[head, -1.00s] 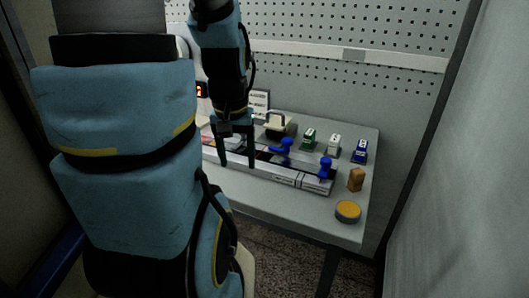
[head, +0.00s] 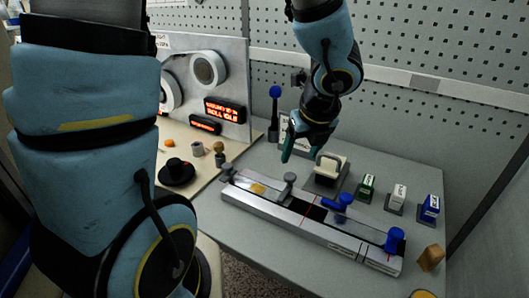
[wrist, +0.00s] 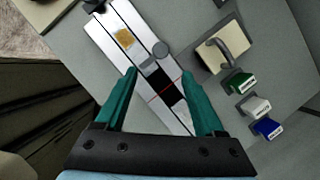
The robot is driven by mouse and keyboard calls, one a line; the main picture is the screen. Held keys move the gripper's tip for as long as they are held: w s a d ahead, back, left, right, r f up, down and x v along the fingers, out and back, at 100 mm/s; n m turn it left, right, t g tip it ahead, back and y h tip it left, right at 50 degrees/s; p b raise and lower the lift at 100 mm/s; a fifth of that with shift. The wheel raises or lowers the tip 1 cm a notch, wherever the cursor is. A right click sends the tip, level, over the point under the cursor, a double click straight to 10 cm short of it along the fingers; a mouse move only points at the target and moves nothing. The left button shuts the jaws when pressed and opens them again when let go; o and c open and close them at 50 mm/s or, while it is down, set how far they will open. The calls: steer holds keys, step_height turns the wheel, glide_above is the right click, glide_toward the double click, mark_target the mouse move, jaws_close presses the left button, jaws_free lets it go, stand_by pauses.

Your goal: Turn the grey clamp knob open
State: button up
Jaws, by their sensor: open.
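A long metal rail block (head: 280,222) lies on the grey table. A grey clamp knob (head: 290,179) stands near the rail's middle, beside an orange-brown patch (head: 257,188). A second grey knob (head: 226,170) is at the rail's left end. Two blue knobs (head: 345,199) (head: 394,239) are on the right half. My gripper (head: 300,150) is above and behind the rail, open and empty. In the wrist view, the middle grey knob (wrist: 160,49) shows beyond the gap between the teal fingers of my gripper (wrist: 159,73), apart from them.
A cream block with a handle (head: 328,170) stands behind the rail. Green (head: 367,187), white (head: 397,196) and blue (head: 430,208) small blocks stand to its right. A blue-topped post (head: 275,105) is behind. A panel with red displays (head: 225,110) stands at the left.

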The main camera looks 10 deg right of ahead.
mark_target(291, 176)
steer(key=b+x, duration=0.3)
steer(key=x, duration=0.7)
steer(key=shift+w+f, duration=0.3)
steer(key=shift+w, duration=0.05)
jaws_close()
